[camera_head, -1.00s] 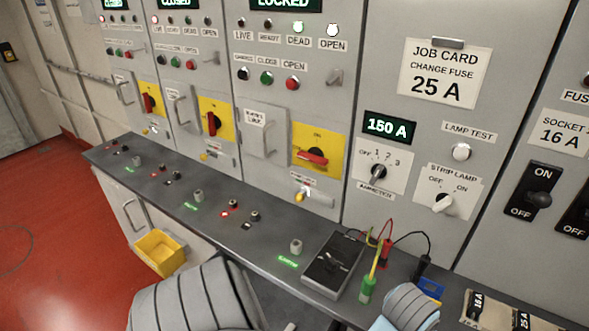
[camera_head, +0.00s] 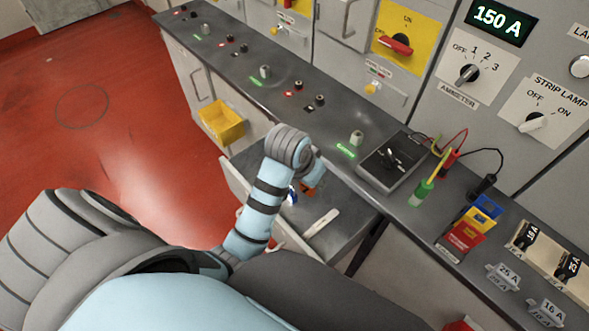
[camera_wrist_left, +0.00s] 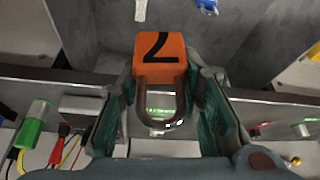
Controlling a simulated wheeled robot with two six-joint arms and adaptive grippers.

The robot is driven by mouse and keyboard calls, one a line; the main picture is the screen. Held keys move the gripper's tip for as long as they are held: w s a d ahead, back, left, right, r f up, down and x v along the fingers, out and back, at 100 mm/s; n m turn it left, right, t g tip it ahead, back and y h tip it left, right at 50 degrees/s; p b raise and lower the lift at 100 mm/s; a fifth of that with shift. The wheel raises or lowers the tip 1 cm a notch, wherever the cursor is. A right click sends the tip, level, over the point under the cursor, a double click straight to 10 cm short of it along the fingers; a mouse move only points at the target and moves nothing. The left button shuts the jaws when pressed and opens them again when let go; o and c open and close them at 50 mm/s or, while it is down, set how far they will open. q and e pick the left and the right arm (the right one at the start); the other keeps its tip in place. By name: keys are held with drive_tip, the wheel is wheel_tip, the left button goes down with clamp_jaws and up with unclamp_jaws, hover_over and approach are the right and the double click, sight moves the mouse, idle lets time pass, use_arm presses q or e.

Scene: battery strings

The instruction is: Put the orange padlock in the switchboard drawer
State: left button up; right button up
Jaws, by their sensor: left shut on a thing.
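The orange padlock (camera_wrist_left: 160,56), marked with a black 7, is between the two fingers of my left gripper (camera_wrist_left: 160,90) in the left wrist view. Its metal shackle points back toward the palm. In the head view only a small orange part of the padlock (camera_head: 309,187) shows beside my left gripper (camera_head: 313,173). The switchboard drawer (camera_head: 345,213) is pulled open below the bench, and the padlock is over it, near the bench edge. How high it is above the drawer floor is hard to tell. My right gripper is not in view.
In the drawer lie a white strip (camera_head: 320,222) and a blue-and-white item (camera_head: 292,196). The bench edge runs close beside the gripper. A black meter box (camera_head: 393,163) with leads stands on the bench. A yellow bin (camera_head: 222,122) hangs at the bench front.

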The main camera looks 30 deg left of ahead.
use_arm(q)
drive_tip(key=w+a+f+m+b, duration=0.1)
drive_tip(key=w+a+f+b, duration=1.05)
drive_tip(key=a+f, duration=0.35)
drive_tip(key=shift+h, duration=0.3)
drive_tip(key=f+b, duration=0.1)
drive_tip(key=f, duration=0.4)
drive_tip(key=a+f+b, duration=0.1)
drive_tip(key=f, duration=0.1)
drive_tip(key=shift+f+b, duration=0.3)
drive_tip(key=shift+b, duration=0.05)
drive_tip(key=shift+r, duration=0.15)
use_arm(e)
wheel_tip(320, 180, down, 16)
use_arm(q)
drive_tip(key=shift+d, duration=0.1)
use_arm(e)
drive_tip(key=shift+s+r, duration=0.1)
use_arm(q)
drive_tip(key=o, duration=1.2)
drive_tip(key=shift+c, duration=0.2)
